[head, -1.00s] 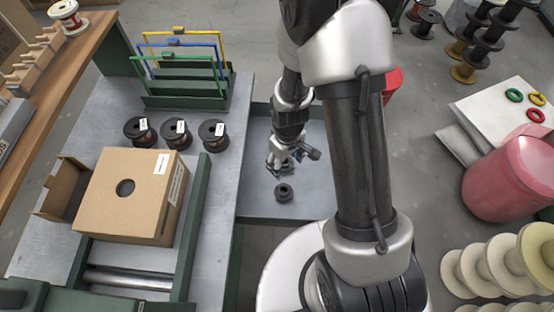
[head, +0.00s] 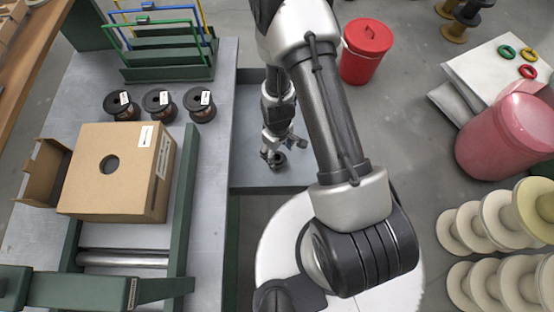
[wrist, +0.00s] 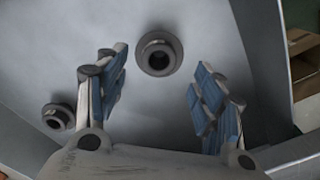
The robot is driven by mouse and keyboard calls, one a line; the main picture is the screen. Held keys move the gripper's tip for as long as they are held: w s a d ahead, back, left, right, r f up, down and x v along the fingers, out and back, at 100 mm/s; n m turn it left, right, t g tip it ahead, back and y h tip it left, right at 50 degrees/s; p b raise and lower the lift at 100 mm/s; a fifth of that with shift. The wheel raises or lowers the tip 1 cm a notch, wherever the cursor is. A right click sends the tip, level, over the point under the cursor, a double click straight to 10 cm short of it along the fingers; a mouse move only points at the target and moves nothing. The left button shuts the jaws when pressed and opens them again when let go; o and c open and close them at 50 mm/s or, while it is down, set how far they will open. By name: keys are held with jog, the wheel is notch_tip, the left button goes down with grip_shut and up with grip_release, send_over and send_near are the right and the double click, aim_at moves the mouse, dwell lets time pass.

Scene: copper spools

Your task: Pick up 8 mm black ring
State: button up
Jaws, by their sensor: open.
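A dark flanged ring (wrist: 159,52) with a round hole lies on the grey tray (wrist: 190,20), just beyond the fingertips and roughly centred between them in the wrist view. A second, smaller-looking dark ring (wrist: 58,117) lies at the left, outside the left finger. No size marking is readable on either ring. My gripper (wrist: 158,80) is open and empty, its blue-padded fingers spread wide. In the head view, my gripper (head: 270,153) is low over the tray (head: 245,178), right beside a dark ring (head: 279,161) that it partly hides.
The tray's raised walls surround the rings. Left of it, a bench holds a cardboard box (head: 100,185) with a round hole, labelled copper spools (head: 159,104) and a green rack (head: 170,65). A red bin (head: 366,52) and pale spools (head: 495,225) stand to the right.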

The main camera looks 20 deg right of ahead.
aim_at(277, 157)
notch_tip(277, 157, down, 5)
jog(key=b, duration=0.4)
jog(key=shift+w+f, duration=0.1)
jog(key=shift+c, duration=0.4)
jog(key=c, duration=0.9)
